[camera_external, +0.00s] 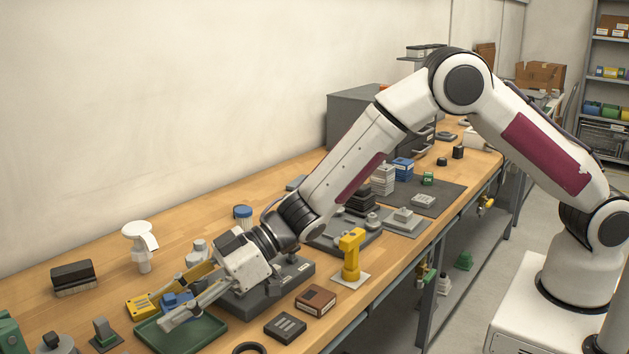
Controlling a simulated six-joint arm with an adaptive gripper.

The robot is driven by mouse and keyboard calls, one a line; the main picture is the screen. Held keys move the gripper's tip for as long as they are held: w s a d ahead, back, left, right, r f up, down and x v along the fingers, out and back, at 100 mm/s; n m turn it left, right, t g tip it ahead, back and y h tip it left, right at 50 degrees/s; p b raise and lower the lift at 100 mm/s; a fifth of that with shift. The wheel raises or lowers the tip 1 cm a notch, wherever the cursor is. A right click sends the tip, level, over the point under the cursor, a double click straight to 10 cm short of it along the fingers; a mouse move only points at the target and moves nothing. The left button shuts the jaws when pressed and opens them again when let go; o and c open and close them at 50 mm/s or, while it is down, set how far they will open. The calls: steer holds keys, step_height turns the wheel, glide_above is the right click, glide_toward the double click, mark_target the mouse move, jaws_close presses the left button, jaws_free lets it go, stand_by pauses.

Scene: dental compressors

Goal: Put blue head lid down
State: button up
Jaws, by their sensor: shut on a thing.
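The blue head lid (178,300) is between the fingers of my gripper (167,309) at the lower left. My gripper is shut on it, and the near finger and gripper body hide part of the lid. The lid shows over the far part of a green tray (178,346). I cannot tell from this view whether it touches the tray or hangs just above it.
A yellow block (142,304) lies just left of the lid. A dark grey base (290,284) sits right of the gripper, with a yellow tool (351,254) and brown block (316,300) further right. A white pump bottle (141,246) stands behind. Bare wood lies between several parts.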

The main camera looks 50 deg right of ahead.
mark_target(181, 344)
stand_by(0.3)
steer(key=shift+f, duration=1.85)
steer(key=shift+f, duration=0.75)
